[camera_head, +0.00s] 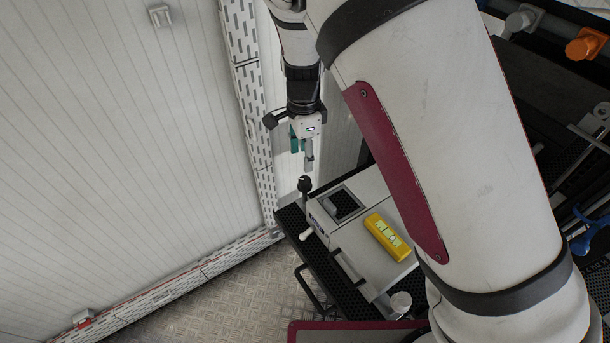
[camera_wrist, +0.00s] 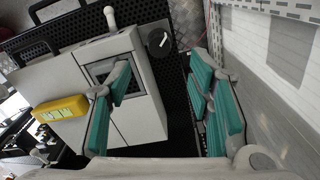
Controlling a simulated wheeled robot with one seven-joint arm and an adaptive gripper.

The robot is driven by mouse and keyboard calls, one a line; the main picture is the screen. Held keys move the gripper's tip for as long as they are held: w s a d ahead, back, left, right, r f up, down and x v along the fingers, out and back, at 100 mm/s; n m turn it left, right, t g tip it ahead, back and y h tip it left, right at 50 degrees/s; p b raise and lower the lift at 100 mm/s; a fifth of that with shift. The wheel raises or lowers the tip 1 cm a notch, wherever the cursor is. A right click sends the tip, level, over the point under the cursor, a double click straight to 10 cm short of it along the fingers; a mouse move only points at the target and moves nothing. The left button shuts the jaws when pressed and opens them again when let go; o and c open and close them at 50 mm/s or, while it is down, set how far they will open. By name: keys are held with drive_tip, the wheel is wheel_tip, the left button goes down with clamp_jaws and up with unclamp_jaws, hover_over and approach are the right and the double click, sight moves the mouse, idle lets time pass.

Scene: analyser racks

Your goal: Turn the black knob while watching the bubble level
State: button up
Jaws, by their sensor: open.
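The black knob (camera_head: 304,184) stands up at the back left corner of a white analyser box (camera_head: 322,217). In the wrist view the knob (camera_wrist: 160,42) shows as a dark round top beyond my fingers. A yellow bubble level (camera_head: 387,236) lies on the box's flat top; it also shows in the wrist view (camera_wrist: 62,107), but its bubble is too small to read. My gripper (camera_head: 303,157) hangs above the knob, apart from it. In the wrist view its teal-padded fingers (camera_wrist: 162,84) are spread wide with nothing between them.
A white-tipped lever (camera_head: 306,234) sticks out at the box's left. The box stands on a black perforated shelf (camera_head: 289,216). A ribbed wall (camera_head: 130,130) with a slotted metal post rises close at the left. A cluttered rack with an orange knob (camera_head: 585,44) is at the right.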

sight(304, 180)
wheel_tip(304, 180, down, 10)
drive_tip(key=shift+r, duration=0.15)
idle(0.3)
clamp_jaws()
